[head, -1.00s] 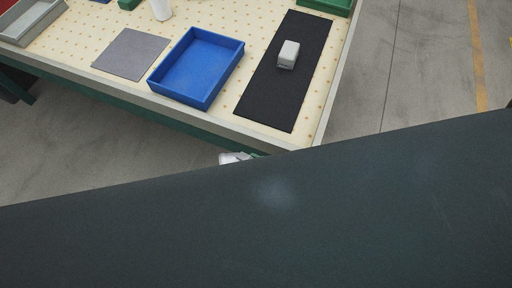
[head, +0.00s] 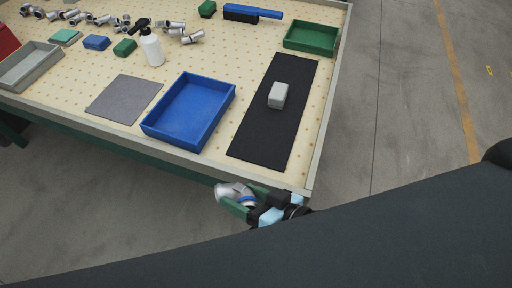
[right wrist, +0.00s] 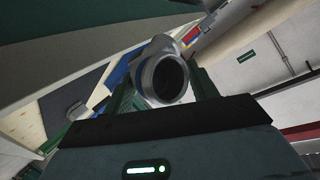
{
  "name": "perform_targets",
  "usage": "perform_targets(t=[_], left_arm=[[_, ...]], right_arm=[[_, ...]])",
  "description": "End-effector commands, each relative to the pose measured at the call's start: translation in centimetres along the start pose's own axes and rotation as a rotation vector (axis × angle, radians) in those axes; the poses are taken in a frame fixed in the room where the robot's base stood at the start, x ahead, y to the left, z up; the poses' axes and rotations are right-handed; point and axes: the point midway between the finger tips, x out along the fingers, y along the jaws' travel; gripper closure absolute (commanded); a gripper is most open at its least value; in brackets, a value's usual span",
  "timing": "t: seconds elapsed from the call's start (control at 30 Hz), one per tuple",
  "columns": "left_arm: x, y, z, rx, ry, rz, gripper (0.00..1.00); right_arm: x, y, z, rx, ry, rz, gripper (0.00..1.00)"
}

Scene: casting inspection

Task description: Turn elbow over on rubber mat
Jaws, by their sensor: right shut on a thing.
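My right gripper (head: 250,203) is shut on a metal pipe elbow (head: 231,191) and holds it in front of the table's near edge, below the mats in the head view. In the right wrist view the elbow (right wrist: 163,76) sits between the two green fingers (right wrist: 165,92), its round open end facing the camera. The black rubber mat (head: 255,137) lies at the right side of the table, with a light grey block (head: 278,95) resting on it. My left gripper is not in view.
A blue tray (head: 150,134) and a grey mat (head: 122,99) lie left of the black mat. A white spray bottle (head: 152,50), a green tray (head: 312,38), a grey tray (head: 30,66) and several elbows (head: 172,27) stand farther back. The near half of the black mat is clear.

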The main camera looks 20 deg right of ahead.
Motion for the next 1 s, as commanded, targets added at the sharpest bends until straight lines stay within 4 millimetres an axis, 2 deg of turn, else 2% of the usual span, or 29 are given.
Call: perform_targets(t=[0.03, 0.2, 0.3, 0.4, 0.5, 0.63, 1.0], left_arm=[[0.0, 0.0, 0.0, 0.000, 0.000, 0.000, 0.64], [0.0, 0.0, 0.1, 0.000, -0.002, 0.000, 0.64], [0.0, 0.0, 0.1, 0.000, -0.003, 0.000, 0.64], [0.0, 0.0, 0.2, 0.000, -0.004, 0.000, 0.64], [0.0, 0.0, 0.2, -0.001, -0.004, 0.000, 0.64], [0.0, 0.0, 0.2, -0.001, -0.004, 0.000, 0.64], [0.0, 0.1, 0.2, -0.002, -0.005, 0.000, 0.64]], right_arm=[[0.3, 0.7, -2.1, 0.015, 0.036, 0.030, 0.89], [0.4, 4.7, -8.7, 0.086, 0.138, 0.190, 0.89], [-0.4, 7.3, -12.2, 0.132, 0.202, 0.298, 0.89], [-1.7, 9.8, -14.9, 0.174, 0.262, 0.399, 0.89], [-3.0, 11.8, -16.6, 0.208, 0.310, 0.483, 0.89], [-4.1, 13.4, -17.7, 0.234, 0.350, 0.553, 0.89], [-4.6, 13.9, -18.0, 0.240, 0.364, 0.578, 0.89]])
